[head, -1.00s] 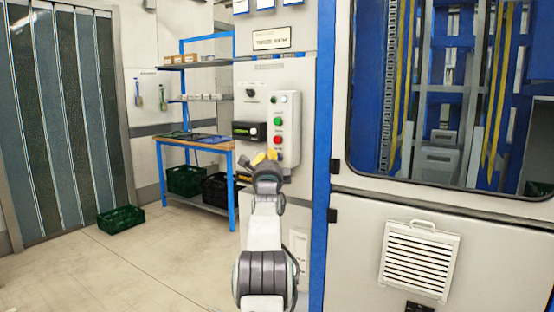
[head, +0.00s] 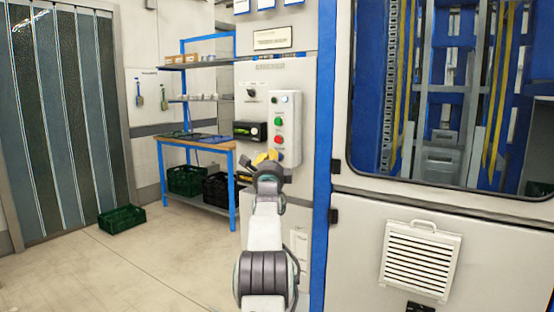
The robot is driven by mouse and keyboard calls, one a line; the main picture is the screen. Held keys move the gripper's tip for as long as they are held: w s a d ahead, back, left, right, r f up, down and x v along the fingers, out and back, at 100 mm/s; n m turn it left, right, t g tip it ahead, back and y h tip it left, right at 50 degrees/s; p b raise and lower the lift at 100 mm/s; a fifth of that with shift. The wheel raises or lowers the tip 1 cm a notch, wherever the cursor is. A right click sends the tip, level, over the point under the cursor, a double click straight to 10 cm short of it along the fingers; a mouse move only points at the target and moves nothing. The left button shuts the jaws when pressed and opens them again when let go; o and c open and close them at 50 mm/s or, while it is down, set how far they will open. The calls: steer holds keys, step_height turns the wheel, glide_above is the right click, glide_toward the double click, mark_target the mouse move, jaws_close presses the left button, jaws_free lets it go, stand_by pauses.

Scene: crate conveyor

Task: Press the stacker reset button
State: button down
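A light grey control box (head: 291,128) is mounted on the white panel in the middle of the head view. It carries a column of buttons: a blue or white one (head: 284,99) at the top, a green one (head: 278,121), a red one (head: 279,138), and a partly hidden one (head: 280,156) at the bottom. I cannot read which is labelled reset. My gripper (head: 266,156), with yellow parts at its tip, is in front of the panel, just below and left of the box. My wrist hides most of it, so its opening and any contact are unclear.
A black display unit (head: 249,131) and a dark rotary switch (head: 252,91) sit left of the box. A blue-framed workbench (head: 198,144) stands to the left, with a green crate (head: 121,219) on the floor. A machine cabinet (head: 380,235) fills the right.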

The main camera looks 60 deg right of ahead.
steer(key=shift+d+p, duration=0.85)
steer(key=shift+p, duration=0.1)
stand_by(1.1)
steer(key=shift+a+f+b, duration=0.1)
steer(key=shift+a+b, duration=0.15)
steer(key=shift+b, duration=0.45)
steer(key=shift+a+b, duration=0.25)
steer(key=shift+b, duration=0.2)
steer(key=shift+s+a+b, duration=0.1)
steer(key=shift+a+b, duration=0.2)
steer(key=shift+b, duration=0.05)
stand_by(0.5)
